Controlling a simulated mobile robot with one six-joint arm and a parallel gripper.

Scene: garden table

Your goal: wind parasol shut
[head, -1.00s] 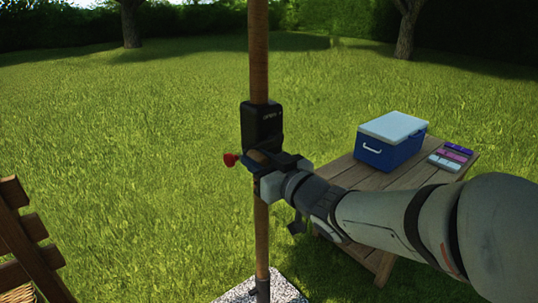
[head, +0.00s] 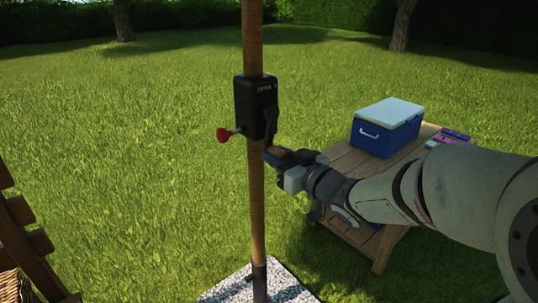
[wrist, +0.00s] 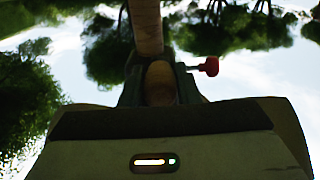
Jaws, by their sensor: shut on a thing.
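The parasol's wooden pole (head: 257,205) stands upright in a speckled stone base (head: 225,292). A black crank housing (head: 250,98), marked OPEN, is on the pole, with a red knob (head: 222,135) sticking out at its left. A dark crank arm (head: 271,124) hangs down at the housing's right side. My gripper (head: 277,156) is shut on the wooden crank handle (wrist: 160,80), low and right of the housing. The wrist view also shows the pole (wrist: 146,25) and the red knob (wrist: 209,66). The parasol's canopy is in neither view.
A wooden table (head: 345,165) stands behind my arm at the right, with a blue cooler with a white lid (head: 388,125) and small purple and pale items (head: 448,136) on it. A slatted wooden chair (head: 25,240) is at the lower left. Open lawn lies behind.

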